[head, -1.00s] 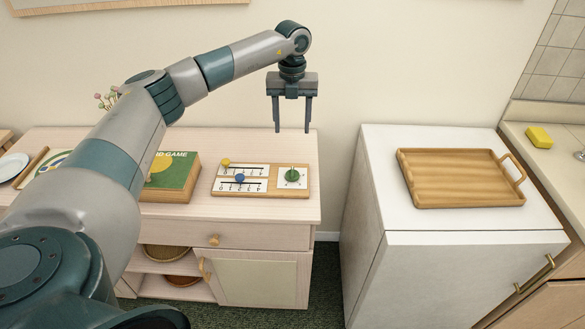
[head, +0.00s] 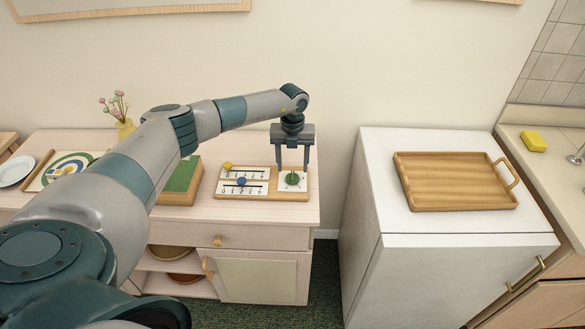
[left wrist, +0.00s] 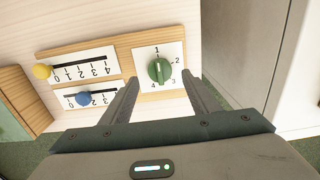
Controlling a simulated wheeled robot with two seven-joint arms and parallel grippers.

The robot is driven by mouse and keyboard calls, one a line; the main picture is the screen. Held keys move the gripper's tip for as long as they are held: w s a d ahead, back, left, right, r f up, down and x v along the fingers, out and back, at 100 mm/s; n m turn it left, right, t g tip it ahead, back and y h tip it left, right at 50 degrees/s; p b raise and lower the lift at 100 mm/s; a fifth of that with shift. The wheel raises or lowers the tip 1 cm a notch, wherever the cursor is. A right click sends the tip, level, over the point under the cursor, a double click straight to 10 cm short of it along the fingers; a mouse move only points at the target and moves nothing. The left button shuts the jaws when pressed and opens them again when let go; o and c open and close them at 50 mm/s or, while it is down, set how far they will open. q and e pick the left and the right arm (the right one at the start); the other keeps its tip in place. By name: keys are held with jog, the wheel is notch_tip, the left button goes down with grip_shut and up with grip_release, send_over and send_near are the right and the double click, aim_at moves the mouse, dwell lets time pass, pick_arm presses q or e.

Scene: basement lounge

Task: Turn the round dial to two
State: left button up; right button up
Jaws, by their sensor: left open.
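The round dial (head: 292,179) is green, on a white plate at the right end of a wooden board on the cabinet top. My left gripper (head: 292,168) is open and points down over the dial. In the left wrist view its fingers (left wrist: 160,84) are on either side of the dial, apart from it. My right gripper is not in view.
On the same board are two slider scales with a yellow knob (head: 227,165) and a blue knob (head: 241,182). A green game box (head: 182,178) lies to the left. A wooden tray (head: 455,200) lies on the white cabinet to the right, across a gap.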

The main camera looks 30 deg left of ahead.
aim_at(292, 174)
pick_arm(q)
jog(key=shift+f+p, duration=0.35)
jog(key=shift+f, duration=1.55)
jog(key=c, duration=1)
